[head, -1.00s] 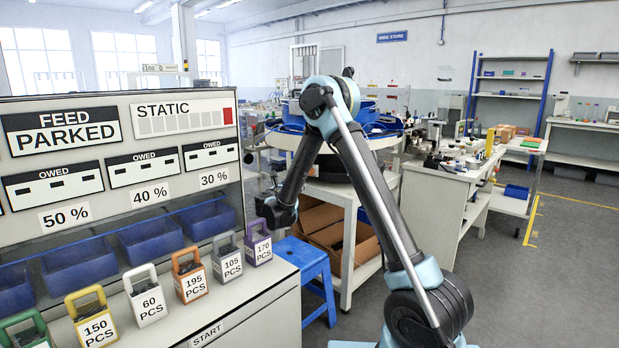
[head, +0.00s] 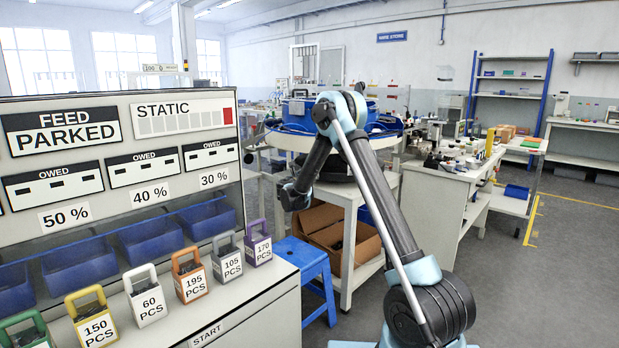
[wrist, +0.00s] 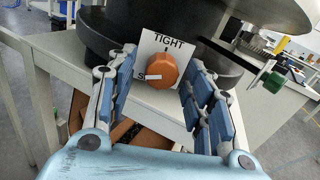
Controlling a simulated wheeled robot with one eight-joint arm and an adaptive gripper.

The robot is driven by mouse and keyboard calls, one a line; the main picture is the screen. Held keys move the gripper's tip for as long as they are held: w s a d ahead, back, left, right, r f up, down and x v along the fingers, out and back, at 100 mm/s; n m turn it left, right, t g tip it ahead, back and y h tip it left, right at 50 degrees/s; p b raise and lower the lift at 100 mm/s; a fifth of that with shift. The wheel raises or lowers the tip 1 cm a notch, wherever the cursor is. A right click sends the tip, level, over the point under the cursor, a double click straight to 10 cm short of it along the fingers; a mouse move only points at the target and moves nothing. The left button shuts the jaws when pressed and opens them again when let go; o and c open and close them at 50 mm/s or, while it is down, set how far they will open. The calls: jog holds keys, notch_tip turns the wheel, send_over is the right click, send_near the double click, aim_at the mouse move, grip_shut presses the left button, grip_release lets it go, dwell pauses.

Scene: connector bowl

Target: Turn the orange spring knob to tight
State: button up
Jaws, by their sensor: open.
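The word TIGHT and a short black tick are above the knob. A white bar on the knob's lower left points left, over a partly hidden label that starts with S. My gripper (wrist: 160,62) is open, its blue-padded fingers to the left and right of the knob with gaps showing. Whether the tips reach the knob's depth I cannot tell. In the head view my gripper (head: 290,197) is beside the bowl stand (head: 345,200); the knob is not visible there.
A feed panel (head: 65,135) reading PARKED and STATIC is at the left, with blue bins and several labelled, coloured-handled weights on its ledge. A blue stool (head: 305,262) stands below my gripper. A cardboard box (head: 345,240) sits on the stand's lower shelf. A bench is at the right.

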jog(key=shift+w+d, duration=0.15)
jog(key=shift+w, duration=0.35)
jog(key=c, duration=1)
jog(key=shift+c, duration=0.2)
